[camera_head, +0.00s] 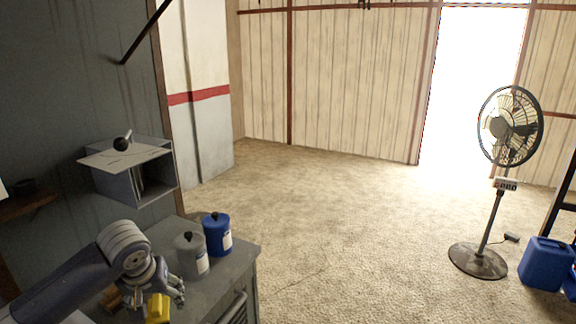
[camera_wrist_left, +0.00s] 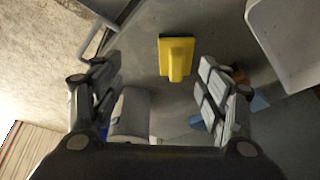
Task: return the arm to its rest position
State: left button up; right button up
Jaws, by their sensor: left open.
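My left gripper (camera_head: 160,291) comes in from the lower left in the head view, above the grey workbench. In the left wrist view my left gripper (camera_wrist_left: 162,95) has its fingers spread wide, with nothing held between them. A yellow block-like object with a narrower grip part (camera_wrist_left: 176,57) lies beyond the fingertips on the bench, apart from them. It also shows in the head view as a yellow piece (camera_head: 158,309) just below the gripper. My right gripper is not in view.
A grey canister (camera_head: 191,257) and a blue canister (camera_head: 217,235) stand on the workbench (camera_head: 238,262) close to the gripper's right. A wall-mounted grey box (camera_head: 155,184) is above. A fan (camera_head: 497,200) and a blue jerrycan (camera_head: 546,264) stand at right. The middle floor is clear.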

pick_arm(q)
jog(key=s+d+f+m+h, duration=0.3)
jog(key=s+d+f+m, duration=0.2)
jog(key=s+d+f, duration=0.9)
jog(key=s+a+f+y, duration=0.1)
jog(key=s+f, duration=0.2)
jog(key=s, duration=1.1)
jog(key=s+f+g, duration=0.2)
jog(key=s+f, duration=0.1)
jog(key=f, duration=2.6)
jog(key=s+a+f, duration=0.2)
jog(key=s+f, duration=0.4)
jog(key=s, duration=0.2)
jog(key=s+a+f+g, duration=0.1)
jog(key=s+f, duration=0.6)
jog(key=s, duration=0.1)
jog(key=shift+s+a+f+m, duration=0.15)
jog(key=shift+a+f+m, duration=0.15)
jog(key=shift+a, duration=0.05)
